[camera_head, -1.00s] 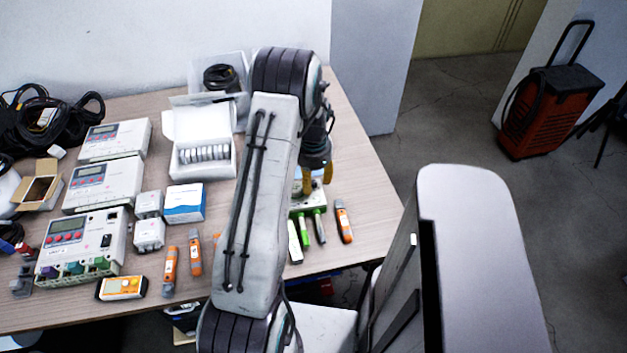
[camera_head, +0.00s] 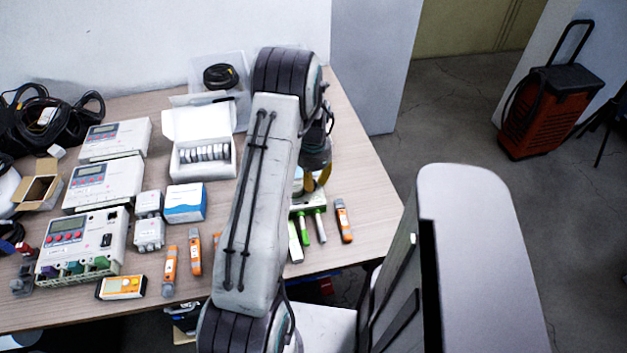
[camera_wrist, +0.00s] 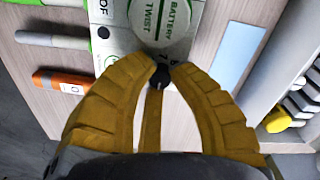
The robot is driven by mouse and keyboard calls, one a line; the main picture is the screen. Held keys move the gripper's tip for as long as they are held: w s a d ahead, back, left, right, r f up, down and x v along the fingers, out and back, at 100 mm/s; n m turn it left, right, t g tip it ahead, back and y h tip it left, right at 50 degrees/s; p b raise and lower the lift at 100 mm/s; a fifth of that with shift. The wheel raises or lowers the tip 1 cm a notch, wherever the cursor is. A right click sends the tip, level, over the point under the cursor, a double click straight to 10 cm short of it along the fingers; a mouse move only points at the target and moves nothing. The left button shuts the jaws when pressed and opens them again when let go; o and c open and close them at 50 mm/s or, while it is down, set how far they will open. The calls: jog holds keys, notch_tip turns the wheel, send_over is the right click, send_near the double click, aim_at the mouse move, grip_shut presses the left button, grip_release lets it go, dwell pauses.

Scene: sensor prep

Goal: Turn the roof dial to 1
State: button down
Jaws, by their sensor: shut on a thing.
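A white and green board (camera_head: 306,202) lies near the table's right front part, partly hidden by my arm. My gripper (camera_wrist: 162,66) has yellow fingers curving in just below the cap's edge. They are shut on a small black knob (camera_wrist: 160,76), which seems to be the dial. Its setting cannot be read, as the fingers cover much of it. In the head view my gripper (camera_head: 317,180) is partly hidden behind my arm.
Green-ended tools (camera_head: 305,232) lie just in front of the board, and an orange tool (camera_head: 343,221) lies at its right. An open white box (camera_head: 200,140) and several white meters (camera_head: 103,185) stand to the left.

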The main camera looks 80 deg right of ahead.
aim_at(314, 182)
dwell(0.4)
jog(key=shift+f+n+b, duration=0.15)
jog(key=shift+n+b, duration=0.7)
jog(key=shift+n, duration=0.25)
jog(key=shift+n+b, duration=0.95)
jog(key=shift+n, duration=1.55)
jog(key=c, duration=1.1)
grip_release()
notch_tip(314, 182, up, 12)
jog(key=shift+r, duration=0.15)
